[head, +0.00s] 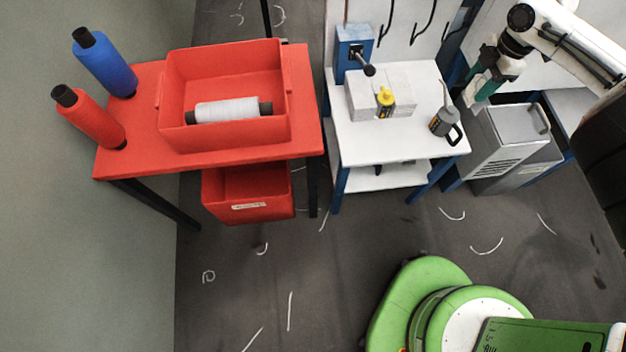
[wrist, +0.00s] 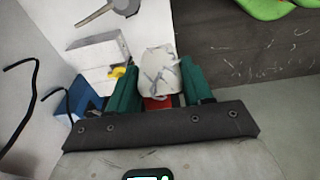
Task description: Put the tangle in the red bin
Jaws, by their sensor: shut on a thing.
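A pale, crumpled tangle (wrist: 160,73) with thin dark strands sits between the two green fingers of my gripper (wrist: 160,85) in the wrist view. My gripper is shut on it. In the head view my gripper (head: 480,78) is at the upper right, beside the white table, and I cannot make out the tangle there. A red bin (head: 247,212) with a white label stands low under the red table at the left, well away from my gripper. Its inside is partly hidden by the tabletop.
The red table (head: 308,105) holds a red crate (head: 225,136) with a white spool, plus blue and red spools. The white table (head: 425,140) holds a grey block, yellow bottle and grey can (head: 443,122). Grey cases (head: 500,140) stand right.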

